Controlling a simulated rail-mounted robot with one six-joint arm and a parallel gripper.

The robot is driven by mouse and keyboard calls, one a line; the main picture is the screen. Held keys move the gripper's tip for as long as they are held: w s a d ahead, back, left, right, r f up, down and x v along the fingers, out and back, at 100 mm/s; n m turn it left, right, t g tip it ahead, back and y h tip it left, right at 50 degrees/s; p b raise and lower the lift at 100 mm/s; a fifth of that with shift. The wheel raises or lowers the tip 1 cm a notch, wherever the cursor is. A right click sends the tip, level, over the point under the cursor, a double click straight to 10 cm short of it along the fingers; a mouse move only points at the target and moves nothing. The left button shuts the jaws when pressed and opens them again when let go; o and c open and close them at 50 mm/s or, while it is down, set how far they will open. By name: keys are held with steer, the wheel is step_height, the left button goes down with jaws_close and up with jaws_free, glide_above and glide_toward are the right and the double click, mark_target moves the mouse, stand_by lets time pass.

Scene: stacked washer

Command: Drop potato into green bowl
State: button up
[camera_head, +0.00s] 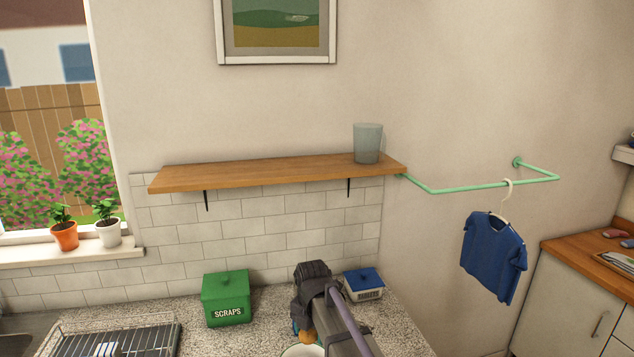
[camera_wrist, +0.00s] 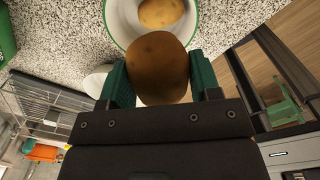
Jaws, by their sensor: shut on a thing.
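My gripper (camera_wrist: 158,76) has green fingers shut on a brown potato (camera_wrist: 158,60), one finger on each side. In the head view my gripper (camera_head: 304,325) hangs over the speckled counter, and the held potato (camera_head: 308,337) shows only as a small patch at its tip. A pale bowl with a greenish rim (camera_wrist: 109,20) lies beyond the held potato in the wrist view, cut off at the top. Another yellowish potato (camera_wrist: 160,12) lies inside it. In the head view only the bowl's edge (camera_head: 302,350) shows at the bottom.
A green SCRAPS box (camera_head: 227,298) stands left of my gripper, and a blue-lidded container (camera_head: 363,284) stands to its right. A wire dish rack (camera_head: 110,340) is at the lower left. A wooden shelf (camera_head: 270,172) with a glass (camera_head: 367,143) is on the wall above.

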step_height(320, 180, down, 6)
steer(key=b, duration=0.5)
steer(key=shift+b, duration=0.3)
steer(key=shift+r, duration=0.1)
steer(key=o, duration=1)
steer(key=shift+o, duration=0.2)
step_height(320, 180, up, 11)
steer(key=p, duration=1.1)
steer(key=shift+r, duration=0.1)
steer(key=shift+f, duration=0.2)
